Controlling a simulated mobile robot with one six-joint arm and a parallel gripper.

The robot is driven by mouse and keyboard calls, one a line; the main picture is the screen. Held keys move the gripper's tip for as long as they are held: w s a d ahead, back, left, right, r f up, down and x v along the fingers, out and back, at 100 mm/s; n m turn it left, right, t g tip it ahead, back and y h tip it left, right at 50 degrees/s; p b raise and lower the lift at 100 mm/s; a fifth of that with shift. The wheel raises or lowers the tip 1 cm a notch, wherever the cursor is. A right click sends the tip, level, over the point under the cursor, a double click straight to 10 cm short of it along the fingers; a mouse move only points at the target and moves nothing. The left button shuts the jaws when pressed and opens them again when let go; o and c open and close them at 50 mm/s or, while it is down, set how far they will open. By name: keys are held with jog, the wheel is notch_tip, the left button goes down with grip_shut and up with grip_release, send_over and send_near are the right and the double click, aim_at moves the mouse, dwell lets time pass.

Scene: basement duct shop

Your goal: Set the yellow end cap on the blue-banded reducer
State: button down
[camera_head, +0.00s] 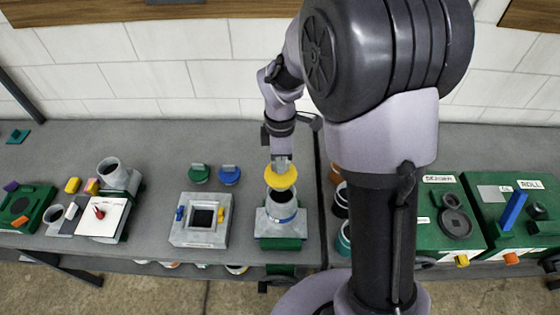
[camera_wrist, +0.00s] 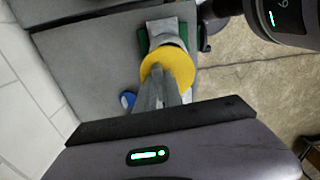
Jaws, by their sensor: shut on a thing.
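The yellow end cap (camera_head: 281,178) is a round disc held by my gripper (camera_head: 281,162), which is shut on it from above. In the head view the cap appears above and slightly behind the opening of the blue-banded reducer (camera_head: 281,214). The grey reducer stands upright on a green base, its blue band facing the front. In the wrist view the yellow cap (camera_wrist: 170,68) is at the fingertips of my gripper (camera_wrist: 165,90). It covers much of the reducer there, and a grey part (camera_wrist: 163,30) shows beyond it. I cannot tell the exact gap between cap and reducer.
A green cap (camera_head: 200,174) and a blue cap (camera_head: 229,175) lie to the left on the grey bench (camera_head: 150,215). A grey square duct piece (camera_head: 201,219) stands left of the reducer. Dark-mouthed cylinders (camera_head: 341,203) stand to the right, partly behind my arm.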

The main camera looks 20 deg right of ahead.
aim_at(281, 177)
jog(key=shift+s, duration=0.2)
jog(key=shift+s+f+b, duration=0.2)
jog(key=shift+s+b, duration=0.05)
jog(key=shift+b, duration=0.1)
notch_tip(281, 177, down, 5)
jog(key=b, duration=0.4)
jog(key=shift+f+b, duration=0.45)
jog(key=shift+f, duration=0.2)
dwell(0.8)
jog(key=c, duration=1.8)
grip_release()
jog(key=shift+o, duration=0.2)
notch_tip(281, 177, up, 11)
jog(key=p, duration=0.9)
jog(key=shift+r+p, duration=0.1)
jog(key=shift+p, duration=0.25)
